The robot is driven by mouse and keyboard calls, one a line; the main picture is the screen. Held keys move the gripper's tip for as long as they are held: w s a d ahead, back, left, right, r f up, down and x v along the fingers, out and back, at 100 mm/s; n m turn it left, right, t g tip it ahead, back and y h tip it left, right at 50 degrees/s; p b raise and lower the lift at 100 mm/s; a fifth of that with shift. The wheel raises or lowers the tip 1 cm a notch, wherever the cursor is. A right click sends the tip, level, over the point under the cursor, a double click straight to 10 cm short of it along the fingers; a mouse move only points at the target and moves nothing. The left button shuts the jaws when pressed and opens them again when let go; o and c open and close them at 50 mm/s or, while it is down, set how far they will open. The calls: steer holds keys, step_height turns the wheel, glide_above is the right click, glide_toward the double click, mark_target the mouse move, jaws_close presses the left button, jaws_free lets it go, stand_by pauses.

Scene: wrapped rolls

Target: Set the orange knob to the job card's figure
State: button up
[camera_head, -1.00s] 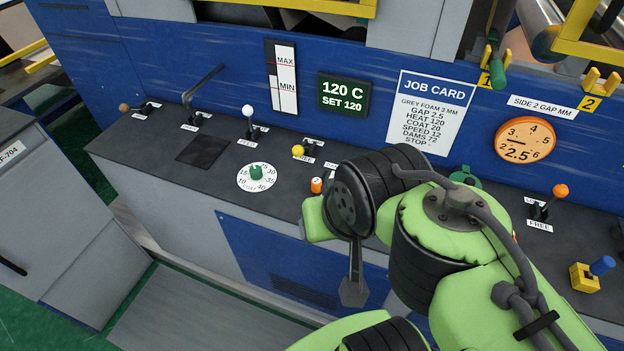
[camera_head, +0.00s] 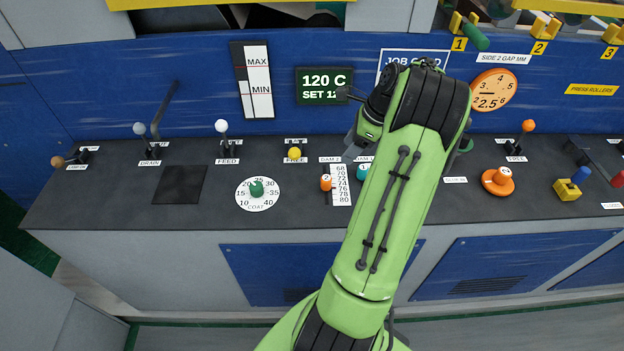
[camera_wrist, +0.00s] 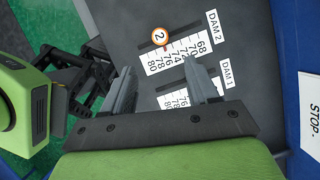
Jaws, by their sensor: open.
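A small orange knob marked 2 (camera_head: 325,182) stands in a slot beside the DAM 2 scale (camera_head: 341,186), which runs 68 to 80. In the wrist view the knob (camera_wrist: 160,36) is near the mid-70s; I cannot read it exactly. A wider orange knob, also marked 2 (camera_head: 498,180), sits farther right. The job card (camera_head: 396,56) is mostly behind my arm; in the earlier frame it lists GAP 2.5 and DAMS 72. My gripper (camera_wrist: 162,78) is open and empty above the DAM scales, apart from the DAM 2 knob.
A teal knob (camera_head: 362,172) is close right of the DAM 2 scale. The orange gap dial (camera_head: 493,90) shows 2.5. Bare console lies between the COAT dial and DAM 2.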

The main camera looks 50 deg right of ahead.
mark_target(327, 178)
steer(key=b+x, duration=0.3)
steer(key=x, duration=1.2)
steer(key=shift+f, duration=0.1)
steer(key=shift+s, duration=0.1)
steer(key=shift+c, duration=0.4)
jaws_close()
